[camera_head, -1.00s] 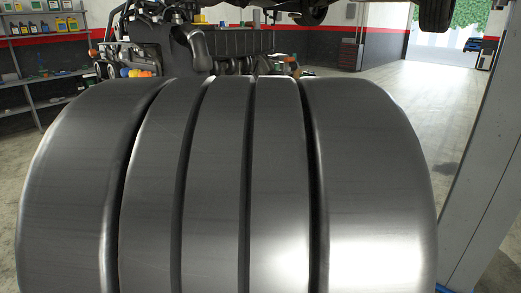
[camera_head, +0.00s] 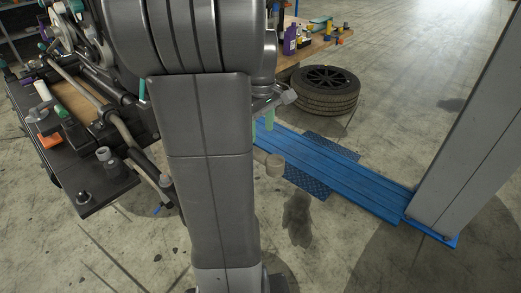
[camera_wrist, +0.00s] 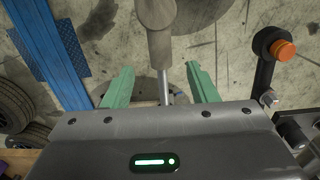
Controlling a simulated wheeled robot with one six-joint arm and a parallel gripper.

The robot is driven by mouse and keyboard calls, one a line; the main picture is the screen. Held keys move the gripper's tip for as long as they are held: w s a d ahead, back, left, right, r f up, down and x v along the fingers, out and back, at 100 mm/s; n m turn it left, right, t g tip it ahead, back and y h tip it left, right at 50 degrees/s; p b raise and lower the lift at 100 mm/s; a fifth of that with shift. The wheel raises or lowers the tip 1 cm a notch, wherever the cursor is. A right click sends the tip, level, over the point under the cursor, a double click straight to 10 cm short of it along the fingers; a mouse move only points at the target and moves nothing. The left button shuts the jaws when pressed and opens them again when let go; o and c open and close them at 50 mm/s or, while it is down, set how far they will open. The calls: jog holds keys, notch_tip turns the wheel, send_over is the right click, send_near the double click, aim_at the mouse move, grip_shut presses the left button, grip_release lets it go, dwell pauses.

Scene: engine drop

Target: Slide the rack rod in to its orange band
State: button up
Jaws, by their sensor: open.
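My gripper (camera_wrist: 160,85) is open in the wrist view, its two green fingers spread wide. A thin silver rod (camera_wrist: 163,88), which looks like the rack rod, lies between the fingers with a gap on each side. It joins a thicker grey-brown sleeve with a rounded end (camera_wrist: 160,45). The near end of the rod is hidden behind my gripper body. No orange band shows on the rod.
A dark bench (camera_head: 100,190) with a long tube (camera_head: 105,108) and an orange part (camera_head: 48,140) stands left. An orange-capped knob (camera_wrist: 284,51) is at right in the wrist view. A tyre (camera_head: 325,90), blue lift base (camera_head: 340,180) and grey post (camera_head: 465,140) stand right.

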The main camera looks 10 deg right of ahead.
notch_tip(320, 180, down, 8)
jog(key=shift+f, duration=0.15)
dwell(0.3)
grip_shut()
jog(key=shift+w, duration=0.1)
